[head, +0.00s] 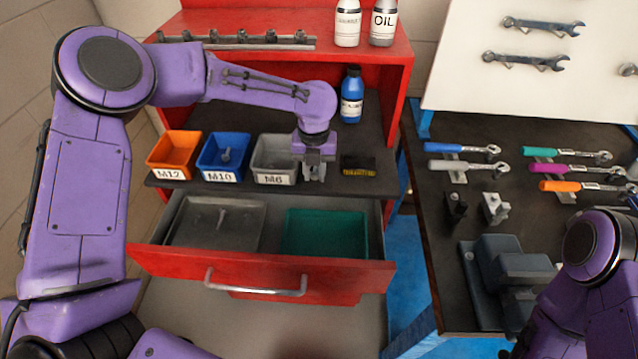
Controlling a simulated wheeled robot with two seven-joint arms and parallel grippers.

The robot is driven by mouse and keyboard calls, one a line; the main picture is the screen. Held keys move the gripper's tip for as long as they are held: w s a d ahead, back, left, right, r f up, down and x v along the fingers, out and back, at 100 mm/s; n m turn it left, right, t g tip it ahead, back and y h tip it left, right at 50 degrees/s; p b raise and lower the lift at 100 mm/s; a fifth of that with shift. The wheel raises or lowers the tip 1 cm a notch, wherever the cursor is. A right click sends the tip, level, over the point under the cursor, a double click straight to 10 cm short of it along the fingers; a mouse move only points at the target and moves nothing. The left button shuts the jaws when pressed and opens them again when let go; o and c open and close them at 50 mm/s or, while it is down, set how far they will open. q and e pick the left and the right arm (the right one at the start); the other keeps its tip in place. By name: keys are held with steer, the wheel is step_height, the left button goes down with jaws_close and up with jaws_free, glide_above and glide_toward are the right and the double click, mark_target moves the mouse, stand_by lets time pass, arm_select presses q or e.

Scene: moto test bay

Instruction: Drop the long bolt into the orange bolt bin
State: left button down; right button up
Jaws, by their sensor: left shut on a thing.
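The orange bolt bin (163,171), labelled M12, stands at the left end of the row of bins on the dark shelf. No bolt shows in it. My left gripper (315,176) points down just right of the grey M6 bin, at the front of the shelf. It is shut on a small grey piece that looks like the long bolt; the fingers hide most of it. My right arm shows at the lower right, but its gripper is out of view.
The blue M10 bin (237,176), with a grey piece inside, and the grey M6 bin (259,178) stand between the gripper and the orange bin. A dark box (358,166) and a blue bottle (352,95) are to the right. An open red drawer (200,264) juts out below.

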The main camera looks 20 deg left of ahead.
arm_select(q)
steer(key=shift+f, duration=0.8)
steer(key=shift+d+r, duration=0.1)
steer(key=shift+r, duration=0.1)
steer(key=shift+f, duration=0.1)
steer(key=c, duration=0.9)
jaws_free()
